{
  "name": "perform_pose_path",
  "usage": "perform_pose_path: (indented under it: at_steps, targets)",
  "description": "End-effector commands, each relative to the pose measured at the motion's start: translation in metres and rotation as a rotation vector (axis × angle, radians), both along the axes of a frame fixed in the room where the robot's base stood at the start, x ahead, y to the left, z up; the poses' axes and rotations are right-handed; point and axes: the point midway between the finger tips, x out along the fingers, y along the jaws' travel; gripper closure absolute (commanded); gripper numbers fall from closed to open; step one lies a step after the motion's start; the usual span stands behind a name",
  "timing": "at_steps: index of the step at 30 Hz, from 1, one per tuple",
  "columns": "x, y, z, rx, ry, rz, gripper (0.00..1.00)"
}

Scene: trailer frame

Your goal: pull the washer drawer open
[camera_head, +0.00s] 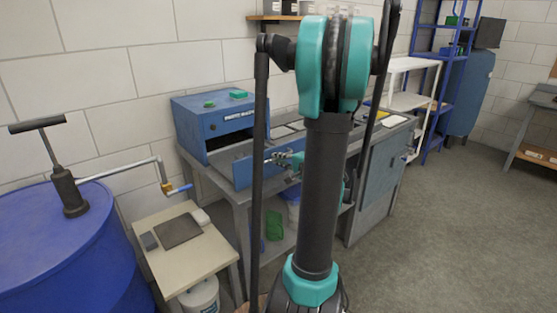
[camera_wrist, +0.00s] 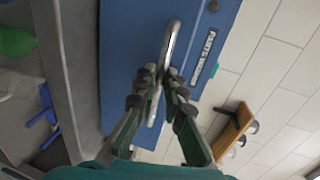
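The parts washer (camera_head: 190,130) is a blue box on a grey bench, with a white label on its front. Its drawer's blue front panel (camera_head: 243,174) stands out ahead of the box, with a dark gap between them. The drawer's silver bar handle (camera_wrist: 174,42) runs between my gripper's fingertips in the wrist view (camera_wrist: 163,76). The fingers are close together on the handle, one on each side. In the head view my gripper (camera_head: 273,159) is at the drawer front, partly hidden by my arm.
The grey bench (camera_head: 385,135) continues right, with flat items on it. A small beige table (camera_head: 205,250) and a blue drum (camera_head: 60,250) with a hand pump stand at left. White and blue shelves (camera_head: 440,60) stand behind right.

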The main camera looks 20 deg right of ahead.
Motion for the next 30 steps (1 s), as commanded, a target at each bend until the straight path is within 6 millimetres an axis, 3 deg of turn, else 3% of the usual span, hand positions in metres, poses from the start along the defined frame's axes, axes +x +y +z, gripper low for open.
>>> perform_pose_path:
  at_steps: [5,17,30]
  targets:
    - [0.0,0.0,0.0,0.0,0.0,0.0,0.69]
    - [-0.006,-0.003,0.002,0.001,0.0,-0.002,0.69]
    - [-0.074,-0.026,0.016,0.0,0.0,-0.005,0.69]
